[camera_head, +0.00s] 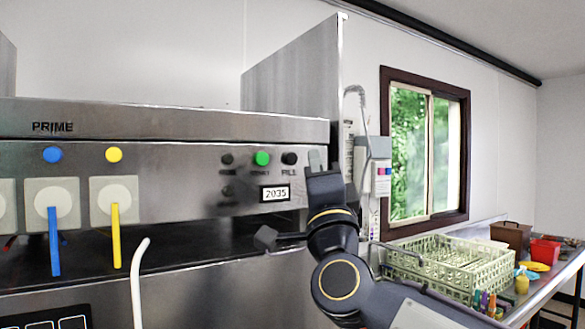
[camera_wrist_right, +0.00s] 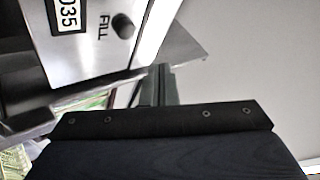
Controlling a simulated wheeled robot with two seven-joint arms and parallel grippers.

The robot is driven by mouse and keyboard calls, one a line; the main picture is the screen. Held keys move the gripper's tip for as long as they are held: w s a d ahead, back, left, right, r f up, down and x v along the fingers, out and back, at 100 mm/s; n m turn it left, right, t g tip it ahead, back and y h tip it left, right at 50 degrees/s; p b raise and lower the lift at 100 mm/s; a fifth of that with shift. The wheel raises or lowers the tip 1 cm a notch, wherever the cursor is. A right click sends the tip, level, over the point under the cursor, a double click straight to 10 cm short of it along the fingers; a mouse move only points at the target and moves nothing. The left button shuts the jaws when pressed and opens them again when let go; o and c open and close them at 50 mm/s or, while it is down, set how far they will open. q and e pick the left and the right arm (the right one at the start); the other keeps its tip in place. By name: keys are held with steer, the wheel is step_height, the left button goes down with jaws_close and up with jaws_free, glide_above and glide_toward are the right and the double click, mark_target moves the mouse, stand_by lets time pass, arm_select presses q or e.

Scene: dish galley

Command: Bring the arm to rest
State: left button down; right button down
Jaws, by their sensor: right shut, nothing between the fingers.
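My right arm comes in from the lower right in the head view. My right gripper (camera_head: 317,161) is raised in front of the steel machine panel (camera_head: 180,205), just right of the number display (camera_head: 275,193). In the right wrist view the gripper's grey fingers (camera_wrist_right: 160,85) are together with nothing between them. The FILL knob (camera_wrist_right: 123,26) and part of the display (camera_wrist_right: 68,14) show at the upper left of that view. I cannot tell whether the gripper touches the panel. My left gripper is not in view.
The panel carries a green button (camera_head: 261,158), a black FILL knob (camera_head: 289,158), a blue lever (camera_head: 54,240) and a yellow lever (camera_head: 116,235). A pale green dish rack (camera_head: 455,262) stands on the counter at right, with small coloured items beyond it.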

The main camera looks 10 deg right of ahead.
steer(key=shift+s+d, duration=0.2)
steer(key=shift+s, duration=0.3)
steer(key=s+f+n+g+y, duration=0.4)
steer(key=f+n, duration=0.3)
steer(key=f, duration=0.5)
steer(key=s+f+n+g+y, duration=0.25)
steer(key=f+n+g, duration=0.35)
steer(key=f, duration=0.6)
steer(key=s+d+f+g, duration=0.2)
steer(key=s+f, duration=0.4)
steer(key=f, duration=0.3)
steer(key=s+d+f+n+g+h, duration=0.1)
steer(key=s+f+g, duration=0.4)
steer(key=s+f, duration=0.2)
steer(key=s+d+f+g, duration=0.2)
steer(key=s+f, duration=0.4)
steer(key=f, duration=0.5)
steer(key=shift+s+d+f+n+g, duration=0.2)
steer(key=shift+d+f+n+g, duration=0.15)
steer(key=shift+g, duration=0.45)
steer(key=shift+w+r, duration=0.1)
